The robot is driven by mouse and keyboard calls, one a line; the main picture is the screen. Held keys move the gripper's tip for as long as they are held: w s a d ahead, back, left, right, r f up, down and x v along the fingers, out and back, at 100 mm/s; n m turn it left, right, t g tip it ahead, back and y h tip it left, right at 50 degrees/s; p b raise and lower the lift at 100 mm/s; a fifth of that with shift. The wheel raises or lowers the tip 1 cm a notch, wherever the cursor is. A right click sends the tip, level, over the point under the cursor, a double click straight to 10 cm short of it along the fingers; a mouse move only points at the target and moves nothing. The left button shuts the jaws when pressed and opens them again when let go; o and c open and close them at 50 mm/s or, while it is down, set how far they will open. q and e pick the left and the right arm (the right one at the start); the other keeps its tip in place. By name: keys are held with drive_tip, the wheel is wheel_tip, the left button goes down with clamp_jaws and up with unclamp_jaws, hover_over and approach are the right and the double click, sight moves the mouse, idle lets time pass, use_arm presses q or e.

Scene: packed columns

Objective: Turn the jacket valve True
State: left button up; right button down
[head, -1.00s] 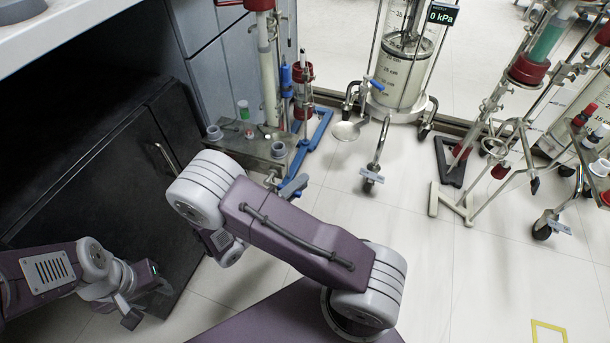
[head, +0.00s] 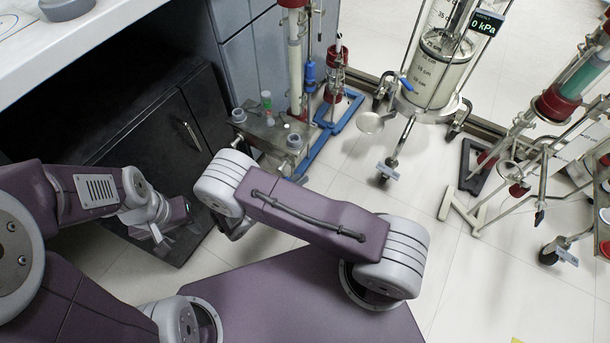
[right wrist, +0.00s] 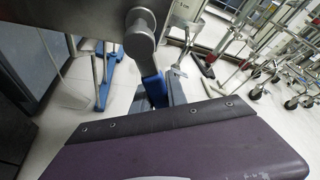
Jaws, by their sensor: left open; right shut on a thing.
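In the right wrist view a grey rounded metal valve part (right wrist: 141,26) hangs at the top centre, with a blue handle (right wrist: 154,88) below it. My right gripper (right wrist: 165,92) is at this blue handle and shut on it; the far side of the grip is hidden. In the head view my right gripper is mostly hidden behind my own arm, low in front of the dark cabinet. My left gripper (head: 165,228) is open and empty, in front of the cabinet at the left. Which valve is the jacket valve is not labelled.
A dark cabinet (head: 150,145) stands at the left under a white counter (head: 85,45). A glass column on a blue base (head: 330,125) stands behind my right arm. A wheeled glass vessel (head: 440,65) with a 0 kPa display stands further back.

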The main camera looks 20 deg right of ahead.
sight(286, 177)
use_arm(q)
drive_tip(key=shift+r+p, duration=1)
drive_tip(key=shift+r, duration=0.15)
use_arm(e)
drive_tip(key=shift+w+a+f+m+t+y, duration=0.3)
drive_tip(key=shift+w+a+m+t+y, duration=0.35)
drive_tip(key=shift+m, duration=0.4)
drive_tip(key=shift+w+a+f+m+t+y, duration=0.25)
drive_tip(key=shift+w+a+m+t+y, duration=0.3)
drive_tip(key=shift+w+m, duration=0.4)
drive_tip(key=shift+a, duration=0.15)
drive_tip(key=c, duration=1.3)
unclamp_jaws()
drive_tip(key=shift+r, duration=0.1)
